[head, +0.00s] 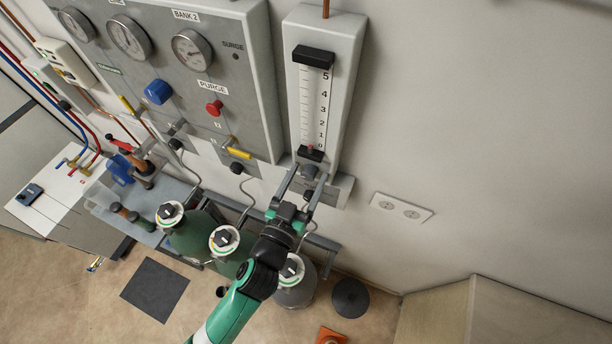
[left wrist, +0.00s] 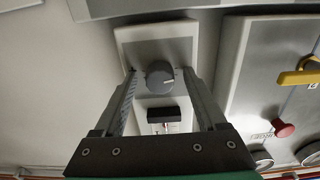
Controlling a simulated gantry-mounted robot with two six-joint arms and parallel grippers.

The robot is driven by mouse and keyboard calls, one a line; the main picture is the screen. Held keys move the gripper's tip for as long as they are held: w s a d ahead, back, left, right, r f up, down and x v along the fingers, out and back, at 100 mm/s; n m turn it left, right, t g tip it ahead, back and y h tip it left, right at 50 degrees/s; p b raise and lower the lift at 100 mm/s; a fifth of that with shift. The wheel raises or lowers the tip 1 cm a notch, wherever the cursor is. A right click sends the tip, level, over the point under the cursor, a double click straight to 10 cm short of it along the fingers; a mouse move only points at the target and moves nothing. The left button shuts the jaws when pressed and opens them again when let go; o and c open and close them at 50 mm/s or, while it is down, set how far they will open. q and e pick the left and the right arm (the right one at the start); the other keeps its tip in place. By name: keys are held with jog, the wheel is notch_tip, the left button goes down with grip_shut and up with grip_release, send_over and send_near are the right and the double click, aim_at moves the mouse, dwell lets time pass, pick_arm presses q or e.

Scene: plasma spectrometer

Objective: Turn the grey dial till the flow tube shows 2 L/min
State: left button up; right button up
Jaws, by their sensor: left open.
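The flow tube (head: 312,100) is a white panel on the wall with a scale from 0 to 5. A small red float (head: 310,149) sits at the bottom by 0. The grey dial (head: 310,171) is below the tube. In the left wrist view the dial (left wrist: 160,76) shows a light mark pointing right. My left gripper (head: 303,183) is open, its fingers on either side of the dial. In the left wrist view my left gripper (left wrist: 157,76) shows gaps beside the dial; I cannot tell how deep the fingers reach. My right gripper is not in view.
The grey gauge panel (head: 258,75) stands left of the tube, with a red purge knob (head: 214,108) and a yellow lever (head: 239,153). Several gas cylinders (head: 222,240) stand below. A wall socket (head: 401,207) is to the right; the wall beyond is clear.

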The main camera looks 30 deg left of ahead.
pick_arm(q)
jog(key=shift+c, duration=0.3)
grip_shut()
jog(key=shift+m, duration=0.3)
jog(key=m+p, duration=0.1)
jog(key=m, duration=0.2)
jog(key=shift+m, duration=0.3)
jog(key=m, duration=0.3)
jog(key=shift+r+m+p, duration=0.1)
jog(key=shift+m+p, duration=0.2)
jog(key=shift+p, duration=0.1)
jog(key=m+p, duration=0.1)
jog(key=m, duration=0.3)
jog(key=shift+m, duration=0.3)
jog(key=shift+m+p, duration=0.55)
jog(key=shift+m, duration=1.15)
